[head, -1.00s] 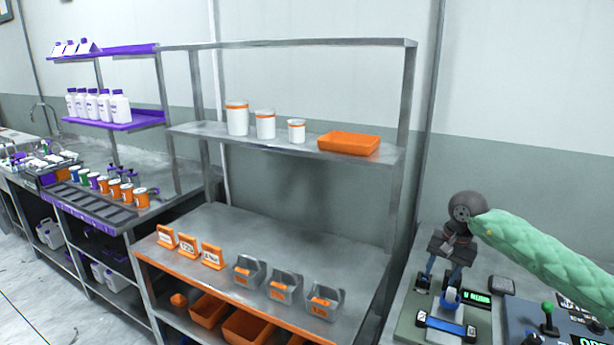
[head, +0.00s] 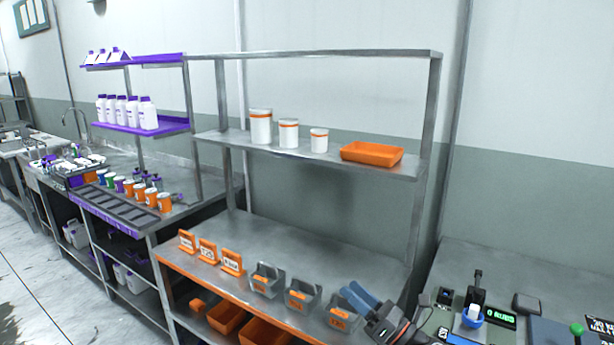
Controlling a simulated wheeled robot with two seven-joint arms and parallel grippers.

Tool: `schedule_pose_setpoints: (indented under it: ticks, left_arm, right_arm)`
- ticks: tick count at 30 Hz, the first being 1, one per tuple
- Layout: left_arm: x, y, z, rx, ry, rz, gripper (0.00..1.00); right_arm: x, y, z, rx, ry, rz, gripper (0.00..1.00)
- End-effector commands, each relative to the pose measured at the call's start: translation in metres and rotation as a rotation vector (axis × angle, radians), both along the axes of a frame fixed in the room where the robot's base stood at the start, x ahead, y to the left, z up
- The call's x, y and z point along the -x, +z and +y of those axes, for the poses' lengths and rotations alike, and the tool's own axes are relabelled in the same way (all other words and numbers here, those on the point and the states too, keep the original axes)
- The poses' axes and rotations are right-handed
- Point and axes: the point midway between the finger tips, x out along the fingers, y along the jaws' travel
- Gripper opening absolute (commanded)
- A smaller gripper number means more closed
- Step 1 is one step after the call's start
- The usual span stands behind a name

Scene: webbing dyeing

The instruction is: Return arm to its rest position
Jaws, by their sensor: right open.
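My right gripper (head: 348,289) is in the lower right of the head view, above the front right corner of the steel workbench (head: 310,240). Its blue fingers point up and left and are apart, with nothing seen between them. The fingers overlap the rightmost grey bin (head: 338,320) in the picture; I cannot tell whether they touch it. Most of my right arm is out of the picture. My left gripper is not in view.
At right, a device with a lit display (head: 500,319) and a small blue-and-white cup (head: 472,316) stands on another table. Orange sign stands (head: 208,252) line the bench front. An orange tray (head: 372,154) and white jars (head: 261,127) sit on the shelf. The bench middle is clear.

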Motion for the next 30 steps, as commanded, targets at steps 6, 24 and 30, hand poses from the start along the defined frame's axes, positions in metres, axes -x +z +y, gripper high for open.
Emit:
schedule_pose_setpoints:
  ticks: [6,24,30]
  left_arm:
    - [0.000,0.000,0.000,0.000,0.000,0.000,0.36]
    - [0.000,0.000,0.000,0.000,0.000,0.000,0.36]
    - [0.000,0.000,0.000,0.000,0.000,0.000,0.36]
  right_arm:
    - [0.004,-0.032,-0.042,-0.484,-0.181,0.408,0.47]
    - [0.159,-0.249,-0.124,-1.686,-0.865,1.437,0.47]
    - [0.219,-0.284,-0.120,-1.880,-1.067,1.599,0.47]
